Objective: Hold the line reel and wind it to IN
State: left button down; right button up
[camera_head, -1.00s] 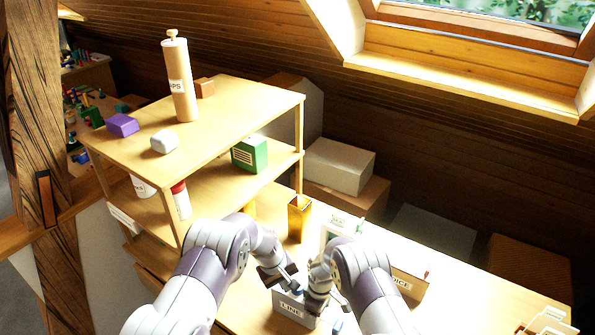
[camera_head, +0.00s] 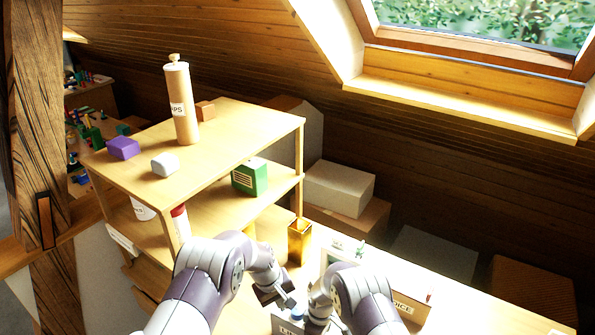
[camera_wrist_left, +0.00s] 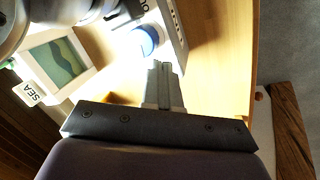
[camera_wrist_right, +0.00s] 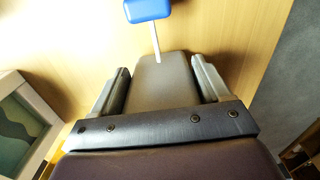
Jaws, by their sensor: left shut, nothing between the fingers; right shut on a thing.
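The line reel (camera_head: 286,326) is a grey body with a LINE label at the bottom edge of the head view, partly cut off. My right gripper (camera_wrist_right: 158,80) is shut on a grey part of it (camera_wrist_right: 160,95). A blue piece (camera_wrist_right: 147,9) on a thin white rod shows beyond the fingertips. In the left wrist view, a round blue knob (camera_wrist_left: 147,41) sits beside a white face with partly legible dark lettering. My left gripper (camera_wrist_left: 163,72) is shut and empty, its tips just short of the knob. I cannot tell whether they touch.
A wooden shelf unit (camera_head: 215,135) stands left, bearing a tall tube (camera_head: 182,110), a purple block (camera_head: 124,148) and a green box (camera_head: 250,178). A brass container (camera_head: 299,242) and a framed SEA picture (camera_wrist_left: 57,62) stand behind the grippers. Bare tabletop lies right (camera_head: 470,305).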

pick_arm(q)
jog(key=shift+r, duration=1.85)
jog(key=shift+s+d+f, duration=0.3)
jog(key=shift+s+f, duration=0.1)
jog(key=shift+f, duration=0.6)
jog(key=shift+s+d+f, duration=0.25)
jog(key=shift+s+f, duration=0.15)
jog(key=shift+f, duration=0.6)
jog(key=shift+s+d+f, duration=0.3)
jog(key=shift+s+f, duration=0.1)
jog(key=shift+f, duration=0.6)
jog(key=shift+w+d, duration=0.1)
jog(key=shift+w+a, duration=0.2)
jog(key=shift+w, duration=0.05)
jog(key=shift+w+a, duration=0.25)
jog(key=shift+w, duration=0.25)
jog(key=shift+w+a, duration=0.1)
jog(key=shift+w, duration=0.35)
